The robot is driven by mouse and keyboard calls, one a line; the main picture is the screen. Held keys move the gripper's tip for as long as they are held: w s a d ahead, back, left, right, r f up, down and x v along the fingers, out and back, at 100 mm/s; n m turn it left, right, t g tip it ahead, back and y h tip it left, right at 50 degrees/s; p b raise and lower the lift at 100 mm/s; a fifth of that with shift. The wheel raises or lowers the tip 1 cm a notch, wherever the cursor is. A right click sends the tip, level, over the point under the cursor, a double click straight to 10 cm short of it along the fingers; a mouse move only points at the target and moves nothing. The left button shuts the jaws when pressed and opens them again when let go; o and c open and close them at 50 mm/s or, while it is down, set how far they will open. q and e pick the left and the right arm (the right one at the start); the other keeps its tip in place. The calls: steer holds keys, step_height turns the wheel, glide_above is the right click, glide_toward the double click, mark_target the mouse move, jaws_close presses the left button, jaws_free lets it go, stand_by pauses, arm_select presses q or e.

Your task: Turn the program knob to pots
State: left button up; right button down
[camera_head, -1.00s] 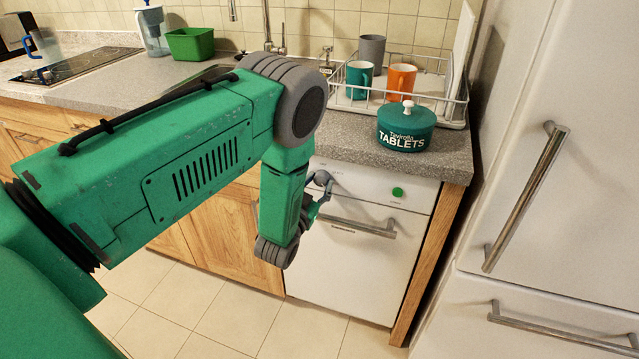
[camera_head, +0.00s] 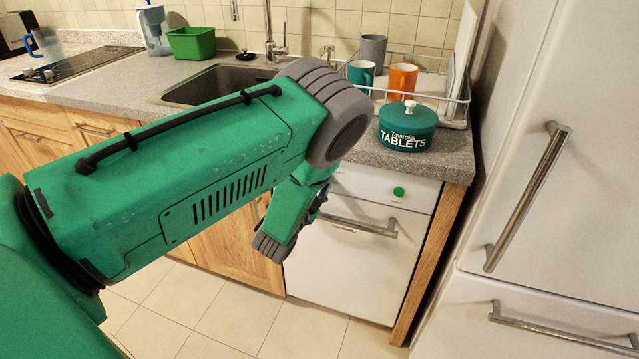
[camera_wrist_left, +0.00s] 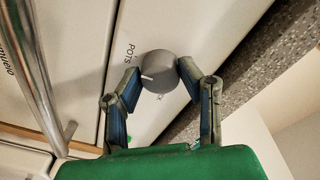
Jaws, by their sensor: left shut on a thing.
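The program knob (camera_wrist_left: 158,72) is a grey round dial with a white pointer mark, seen in the left wrist view. Its pointer faces left, slightly below the printed word POTS (camera_wrist_left: 130,54) on the white panel. My left gripper (camera_wrist_left: 157,74) has a finger on each side of the knob and is shut on it. In the head view my left arm hides the knob and most of the gripper. The white dishwasher (camera_head: 340,265) stands under the counter. My right gripper is in neither view.
A bar handle (camera_head: 355,226) crosses the dishwasher door below the panel. A green button (camera_head: 399,191) is at the panel's right. A teal tablets tub (camera_head: 406,127) stands on the counter above. The white fridge (camera_head: 590,215) is at the right.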

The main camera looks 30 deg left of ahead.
arm_select(q)
steer(key=shift+w+d+r, duration=0.1)
stand_by(0.5)
steer(key=o, duration=1.1)
steer(key=s, duration=0.4)
steer(key=s+d, duration=0.1)
steer(key=s, duration=0.6)
steer(key=shift+s+d, duration=0.4)
steer(key=shift+f, duration=0.2)
steer(key=s+d+f+n+g+h, duration=0.15)
steer(key=s+f+n+g, duration=0.25)
steer(key=s+f+g, duration=0.4)
steer(key=s+d+f+n+g, duration=0.25)
steer(key=s+f+g, duration=0.3)
steer(key=s, duration=0.45)
steer(key=s+d+g, duration=0.1)
steer(key=s, duration=0.2)
steer(key=s+d+n+g, duration=0.1)
steer(key=s, duration=0.2)
steer(key=s+d+n+g+h, duration=0.1)
steer(key=s, duration=0.2)
steer(key=shift+s+d+g, duration=0.15)
steer(key=shift+s+g, duration=0.1)
steer(key=shift+g, duration=0.1)
